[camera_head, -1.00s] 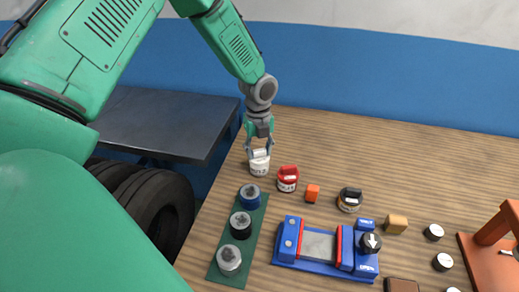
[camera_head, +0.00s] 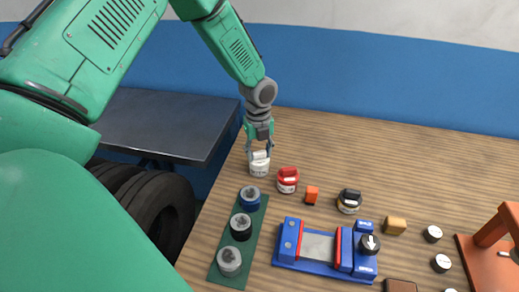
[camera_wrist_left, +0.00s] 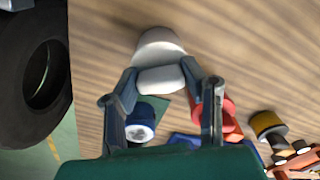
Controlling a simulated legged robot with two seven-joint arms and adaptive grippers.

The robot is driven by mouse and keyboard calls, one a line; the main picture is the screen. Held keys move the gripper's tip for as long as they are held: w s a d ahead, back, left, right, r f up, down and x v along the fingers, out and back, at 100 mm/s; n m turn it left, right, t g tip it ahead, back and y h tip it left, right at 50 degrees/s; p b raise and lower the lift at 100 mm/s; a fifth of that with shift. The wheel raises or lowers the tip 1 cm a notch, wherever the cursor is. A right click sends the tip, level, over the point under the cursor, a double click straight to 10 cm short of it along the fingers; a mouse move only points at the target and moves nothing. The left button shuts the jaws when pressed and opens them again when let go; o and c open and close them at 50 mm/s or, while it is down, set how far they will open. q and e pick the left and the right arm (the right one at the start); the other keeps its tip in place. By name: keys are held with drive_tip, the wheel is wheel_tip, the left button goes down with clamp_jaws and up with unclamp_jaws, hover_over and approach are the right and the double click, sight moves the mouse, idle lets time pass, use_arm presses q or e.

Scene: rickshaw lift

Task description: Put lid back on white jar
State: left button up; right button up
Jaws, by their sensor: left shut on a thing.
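The white jar (camera_head: 259,169) stands at the far left of the wooden table; dark marking shows on its side. My left gripper (camera_head: 259,148) points down over it, shut on the jar's white lid (camera_head: 261,156). In the left wrist view, the white grip of the lid (camera_wrist_left: 160,79) sits between the two fingertips (camera_wrist_left: 161,80), with a wider white round part just beyond it. The lid is right at the jar's top; I cannot tell whether it is fully seated. My right gripper is not in view.
A red-lidded jar (camera_head: 287,180) stands close to the right, with an orange block (camera_head: 312,195) and a black-lidded jar (camera_head: 349,201) further on. A green strip (camera_head: 232,268) with several knobs and a blue fixture (camera_head: 306,263) lie nearer. The table behind the jars is clear.

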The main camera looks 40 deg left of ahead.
use_arm(q)
drive_tip(key=o, duration=1.9)
drive_tip(key=shift+r+p, duration=3.35)
drive_tip(key=shift+r, duration=0.2)
clamp_jaws()
drive_tip(key=shift+f, duration=0.15)
